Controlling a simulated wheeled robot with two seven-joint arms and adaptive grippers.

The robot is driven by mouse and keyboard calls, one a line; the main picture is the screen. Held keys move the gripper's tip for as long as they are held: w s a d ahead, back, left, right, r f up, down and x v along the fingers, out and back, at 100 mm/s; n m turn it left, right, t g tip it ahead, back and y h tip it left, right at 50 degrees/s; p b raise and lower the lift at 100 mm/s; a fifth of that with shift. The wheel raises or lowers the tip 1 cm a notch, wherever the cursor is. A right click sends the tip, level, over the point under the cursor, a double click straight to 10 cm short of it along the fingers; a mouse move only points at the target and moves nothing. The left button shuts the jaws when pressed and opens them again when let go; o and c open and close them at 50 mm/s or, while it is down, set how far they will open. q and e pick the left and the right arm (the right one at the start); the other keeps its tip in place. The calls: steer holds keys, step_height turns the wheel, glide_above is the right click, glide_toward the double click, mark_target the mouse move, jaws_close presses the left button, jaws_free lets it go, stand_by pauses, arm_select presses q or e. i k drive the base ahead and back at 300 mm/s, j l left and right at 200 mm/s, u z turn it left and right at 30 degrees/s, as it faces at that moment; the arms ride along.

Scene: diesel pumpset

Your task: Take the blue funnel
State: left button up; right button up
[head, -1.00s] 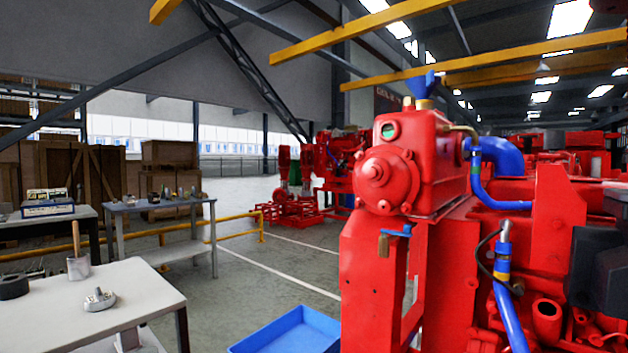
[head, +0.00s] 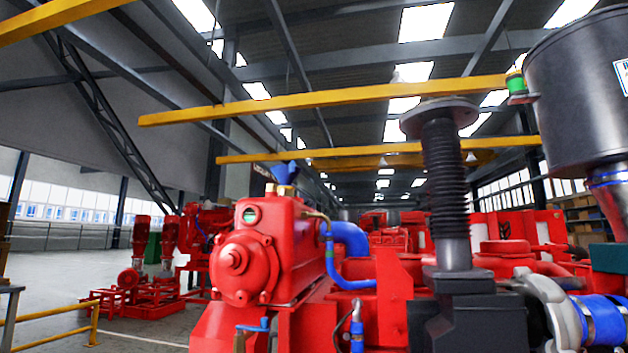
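The blue funnel (head: 284,172) stands upright in the brass-coloured filler neck (head: 283,190) on top of the red engine housing (head: 268,250), left of the middle in the head view. Its wide end points up.
A black bellows pipe (head: 446,190) and a large dark canister (head: 580,90) rise to the right of the funnel. Yellow beams (head: 330,98) cross overhead. Open floor and a yellow rail (head: 92,322) lie at the left.

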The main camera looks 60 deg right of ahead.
mark_target(285, 174)
steer(key=z, duration=0.5)
steer(key=i+z, duration=0.1)
steer(key=z, duration=0.35)
steer(key=j+z, duration=0.1)
steer(key=z, duration=0.4)
steer(key=i+j+z, duration=0.1)
steer(key=z, duration=0.4)
steer(key=j, duration=0.15)
steer(key=k+z, duration=0.05)
